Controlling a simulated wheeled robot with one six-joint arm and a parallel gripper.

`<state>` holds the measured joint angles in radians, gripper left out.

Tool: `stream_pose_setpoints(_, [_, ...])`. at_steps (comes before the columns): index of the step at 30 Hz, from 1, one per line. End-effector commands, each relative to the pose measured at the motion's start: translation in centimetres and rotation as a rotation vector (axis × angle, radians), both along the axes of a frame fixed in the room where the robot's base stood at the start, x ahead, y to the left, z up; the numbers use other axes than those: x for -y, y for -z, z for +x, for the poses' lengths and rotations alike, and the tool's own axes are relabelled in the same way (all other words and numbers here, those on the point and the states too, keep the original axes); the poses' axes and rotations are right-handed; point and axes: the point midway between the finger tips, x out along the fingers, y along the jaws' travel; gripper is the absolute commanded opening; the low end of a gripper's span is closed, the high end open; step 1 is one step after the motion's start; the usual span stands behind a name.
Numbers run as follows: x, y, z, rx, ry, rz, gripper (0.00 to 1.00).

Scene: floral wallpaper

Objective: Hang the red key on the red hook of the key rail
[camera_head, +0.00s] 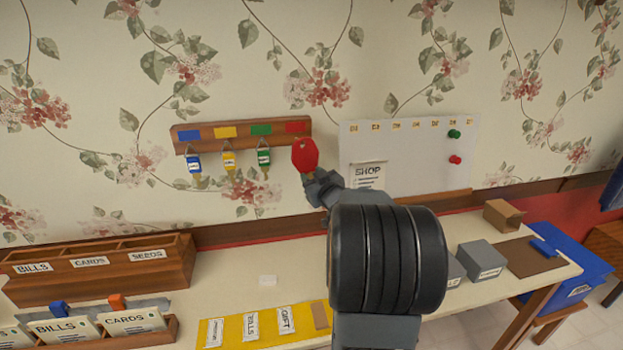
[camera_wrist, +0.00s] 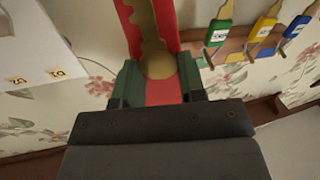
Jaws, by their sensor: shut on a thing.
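The wooden key rail (camera_head: 240,138) is on the wall, with blue, yellow, green and red labels. The red label (camera_head: 297,127) is at its right end. The red key (camera_head: 305,154) is held upright by my gripper (camera_head: 317,180), just below and in front of that end. In the wrist view, my gripper (camera_wrist: 160,88) is shut on the red key (camera_wrist: 165,92), whose brass part shows against red. The red hook is hidden or too small to see. I cannot tell whether the key touches it.
Blue (camera_head: 194,163), yellow (camera_head: 229,158) and green (camera_head: 264,157) keys hang close by on the left. A white board (camera_head: 410,150) with pins and a SHOP note is close on the right. Below is a desk (camera_head: 240,285) with wooden organisers and boxes.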

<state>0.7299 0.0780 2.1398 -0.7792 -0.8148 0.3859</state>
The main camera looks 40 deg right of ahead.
Motion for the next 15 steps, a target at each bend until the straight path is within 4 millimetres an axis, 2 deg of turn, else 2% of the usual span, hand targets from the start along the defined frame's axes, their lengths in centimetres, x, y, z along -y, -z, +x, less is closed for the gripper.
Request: stream_pose_setpoints(15, [1.2,0.3,3.1,0.0,-0.005,0.0,0.11])
